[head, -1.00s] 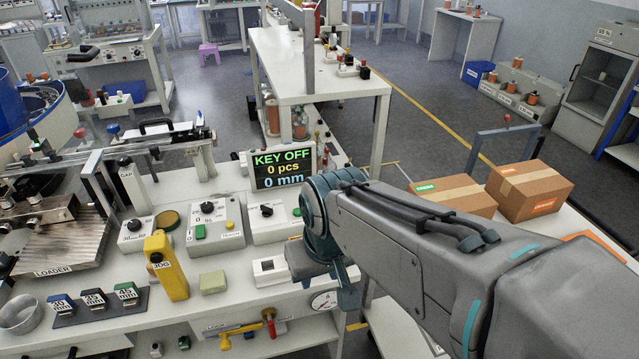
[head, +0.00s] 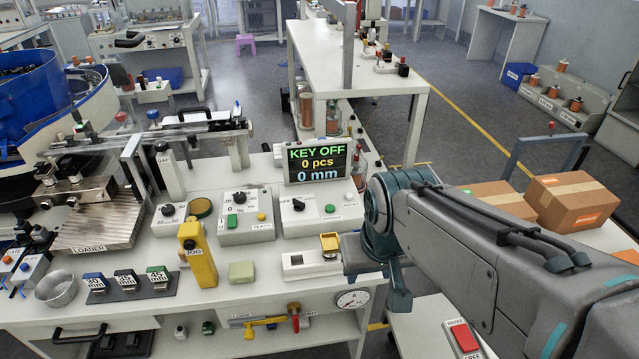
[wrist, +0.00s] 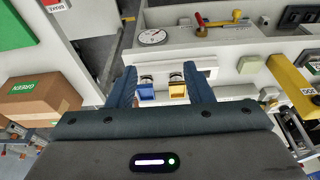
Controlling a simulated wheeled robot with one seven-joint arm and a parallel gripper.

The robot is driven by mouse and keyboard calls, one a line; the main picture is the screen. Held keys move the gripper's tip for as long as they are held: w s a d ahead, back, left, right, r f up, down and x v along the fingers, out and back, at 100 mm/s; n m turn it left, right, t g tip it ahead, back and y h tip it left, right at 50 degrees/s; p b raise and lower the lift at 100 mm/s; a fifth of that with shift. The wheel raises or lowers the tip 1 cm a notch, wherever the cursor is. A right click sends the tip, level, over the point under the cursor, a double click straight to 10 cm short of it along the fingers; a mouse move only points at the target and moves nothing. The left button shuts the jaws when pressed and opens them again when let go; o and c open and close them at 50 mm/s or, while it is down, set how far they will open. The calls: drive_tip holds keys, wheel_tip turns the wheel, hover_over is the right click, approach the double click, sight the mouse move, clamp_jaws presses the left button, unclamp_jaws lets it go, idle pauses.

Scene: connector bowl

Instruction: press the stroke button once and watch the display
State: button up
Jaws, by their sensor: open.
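The display (head: 318,163) stands at the back of the bench and reads KEY OFF, 0 pcs, 0 mm. In front of it is a control box (head: 300,217) with a black rotary switch and a green button (head: 330,209). Left of it is a box with a black knob and another green button (head: 232,221). Their small labels are unreadable, so I cannot tell which is the stroke button. My gripper (head: 380,277) is open at the bench's right end. In the wrist view its fingers (wrist: 160,80) are apart, framing a white holder with blue and yellow pieces.
The white holder (head: 303,268) is just left of my gripper. A yellow JOG pendant (head: 200,262) stands upright farther left. A gauge (head: 352,299) is on the bench front. Cardboard boxes (head: 573,200) sit on the right. A red brake button (head: 463,338) is low right.

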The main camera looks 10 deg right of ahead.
clamp_jaws()
idle(1.5)
